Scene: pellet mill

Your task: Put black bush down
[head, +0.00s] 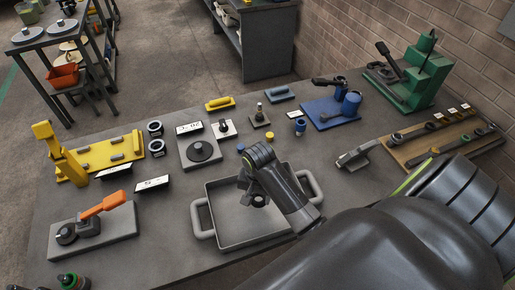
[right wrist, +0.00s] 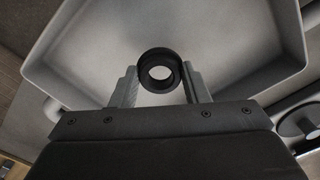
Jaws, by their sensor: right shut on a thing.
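The black bush (right wrist: 160,70) is a short dark ring with a round hole through it. In the right wrist view it sits between the two fingertips of my right gripper (right wrist: 158,88), which is shut on it. In the head view my right gripper (head: 257,198) is over the grey tray (head: 235,240), and the bush is too dark and small there to make out clearly. The tray's pale floor also shows behind the bush in the right wrist view (right wrist: 225,40). I cannot tell the exact height above the floor. My left gripper is not in view.
Left of the tray stand a grey block with an orange lever (head: 103,205) and a yellow fixture (head: 95,155). Behind it are a scale (head: 188,131) with a round black plate, two dark rings and small labels. A blue fixture (head: 330,112) and green press (head: 420,75) stand at the back right.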

